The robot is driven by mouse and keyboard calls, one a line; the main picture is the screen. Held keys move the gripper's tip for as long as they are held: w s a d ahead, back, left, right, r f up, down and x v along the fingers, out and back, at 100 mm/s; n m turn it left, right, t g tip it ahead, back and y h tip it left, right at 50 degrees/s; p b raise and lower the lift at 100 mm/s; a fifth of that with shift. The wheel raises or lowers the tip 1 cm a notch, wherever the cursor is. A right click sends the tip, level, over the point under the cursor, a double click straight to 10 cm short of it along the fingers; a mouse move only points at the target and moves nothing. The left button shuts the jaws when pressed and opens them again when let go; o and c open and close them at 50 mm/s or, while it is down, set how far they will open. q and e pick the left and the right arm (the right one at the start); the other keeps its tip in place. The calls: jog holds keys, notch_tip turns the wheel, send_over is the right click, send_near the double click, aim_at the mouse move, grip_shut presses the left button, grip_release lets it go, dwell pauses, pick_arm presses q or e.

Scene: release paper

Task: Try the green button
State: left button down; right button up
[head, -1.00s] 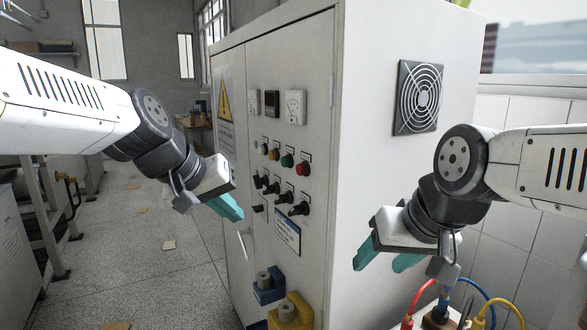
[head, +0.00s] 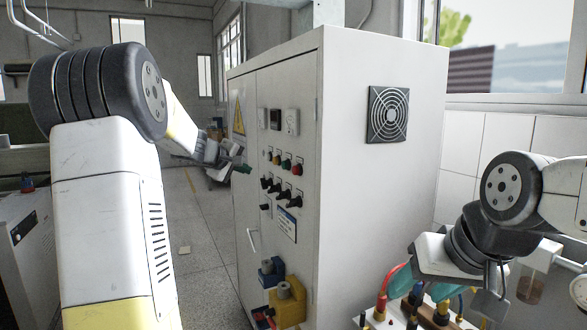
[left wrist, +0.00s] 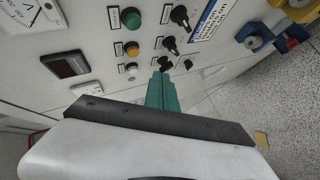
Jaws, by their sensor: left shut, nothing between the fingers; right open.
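The green button (head: 286,163) is in the row of small round buttons on the front of the grey cabinet (head: 380,190). In the left wrist view the green button (left wrist: 131,18) is at the top, above an orange button (left wrist: 132,48) and a white one (left wrist: 131,70). My left gripper (head: 243,169) is shut and empty, left of the button row in the head view. Its teal fingers (left wrist: 161,80) point toward the panel near the black knobs; I cannot tell whether they touch. My right gripper (head: 426,287) is open and empty at lower right.
A red button (head: 297,169) sits right of the green one, with several black knobs (head: 280,189) below. Gauges (head: 292,121) are above. Blue and yellow sockets (head: 288,300) stick out low on the cabinet.

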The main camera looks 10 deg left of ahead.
pick_arm(q)
jog(key=shift+d, duration=0.15)
jog(key=w+d, duration=0.5)
jog(key=d, duration=0.2)
dwell(0.4)
jog(key=shift+d, duration=0.1)
dwell(1.8)
jog(key=shift+w+d, duration=0.2)
jog(key=shift+d, duration=0.1)
jog(key=shift+w+d, duration=0.25)
jog(key=shift+d, duration=0.2)
dwell(0.9)
jog(key=shift+a, duration=0.1)
jog(key=shift+s+a, duration=0.5)
jog(key=shift+a, duration=0.15)
jog(key=shift+a, duration=0.1)
jog(key=shift+s+a, duration=0.7)
jog(key=shift+a, duration=0.3)
jog(key=shift+s+a, duration=0.7)
jog(key=shift+a, duration=0.3)
